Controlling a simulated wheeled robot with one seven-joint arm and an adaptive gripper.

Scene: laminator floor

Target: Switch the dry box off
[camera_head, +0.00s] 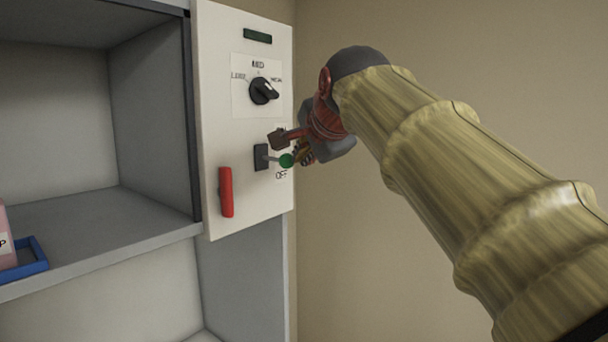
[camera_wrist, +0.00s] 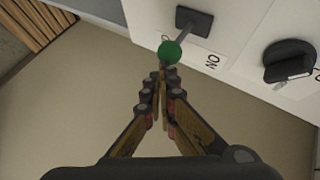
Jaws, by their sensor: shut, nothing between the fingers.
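The dry box switch is a lever with a green ball end (camera_head: 287,160) on a small black plate (camera_head: 261,157), set in a white panel (camera_head: 225,120). An OFF label (camera_head: 281,174) is below the lever. In the wrist view the green ball (camera_wrist: 171,53) is just beyond my fingertips, with an ON label (camera_wrist: 212,60) to its right. The lever sticks out from the panel; I cannot tell which way it is tilted. My gripper (camera_head: 299,155) is shut and empty, right beside the ball. It also shows in the wrist view (camera_wrist: 162,75). Contact is unclear.
A black rotary knob (camera_head: 263,91) marked with levels is above the switch. A red handle (camera_head: 226,192) is at the lower left of the panel. A grey shelf (camera_head: 110,235) with a blue tray (camera_head: 33,262) is at left. The wall right of the panel is bare.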

